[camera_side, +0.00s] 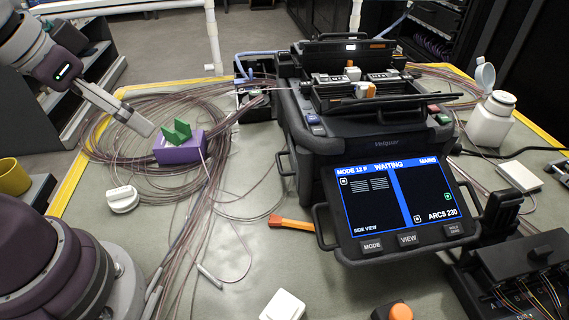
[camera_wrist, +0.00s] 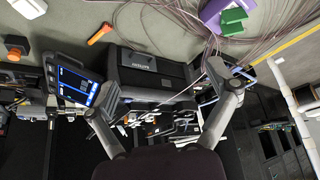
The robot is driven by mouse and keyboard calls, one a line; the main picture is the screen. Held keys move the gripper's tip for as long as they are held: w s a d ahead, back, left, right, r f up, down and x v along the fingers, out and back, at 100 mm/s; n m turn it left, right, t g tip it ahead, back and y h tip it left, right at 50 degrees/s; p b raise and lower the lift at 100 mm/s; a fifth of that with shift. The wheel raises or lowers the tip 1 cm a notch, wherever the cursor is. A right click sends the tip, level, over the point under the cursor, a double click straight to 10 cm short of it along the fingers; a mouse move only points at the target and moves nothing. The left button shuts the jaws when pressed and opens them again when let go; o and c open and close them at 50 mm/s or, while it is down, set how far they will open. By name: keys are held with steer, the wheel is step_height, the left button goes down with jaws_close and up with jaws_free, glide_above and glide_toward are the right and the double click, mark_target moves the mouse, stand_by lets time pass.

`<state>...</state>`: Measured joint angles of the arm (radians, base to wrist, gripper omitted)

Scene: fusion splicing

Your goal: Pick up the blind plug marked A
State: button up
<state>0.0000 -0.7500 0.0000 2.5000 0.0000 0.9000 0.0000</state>
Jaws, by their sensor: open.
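I cannot read a letter A on any plug in either view, so I cannot say for sure which thing is the blind plug. A small white round piece with a raised grip (camera_side: 122,199) lies on the mat at the left in the side view. My gripper (camera_side: 143,127) is at the upper left, above the coiled fibres and clear of the white piece. In the wrist view my gripper (camera_wrist: 163,78) has its two fingers wide apart, with nothing held between them.
The fusion splicer (camera_side: 380,125) stands mid-table; its screen reads WAITING. A purple block with a green top (camera_side: 180,146) sits among coiled fibres near my gripper. An orange-handled tool (camera_side: 290,224), a white block (camera_side: 283,305) and a white bottle (camera_side: 492,120) stand apart.

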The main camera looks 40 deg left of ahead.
steer(key=m+g+h, duration=0.4)
steer(key=m+h, duration=0.1)
steer(key=m, duration=1.6)
glide_above(394, 314)
steer(key=a, duration=0.3)
step_height(394, 314, down, 10)
steer(key=x, duration=0.3)
steer(key=s+x, duration=0.1)
steer(key=x, duration=0.6)
steer(key=shift+s+a+f, duration=0.1)
steer(key=shift+a+f, duration=0.1)
steer(key=c, duration=1.3)
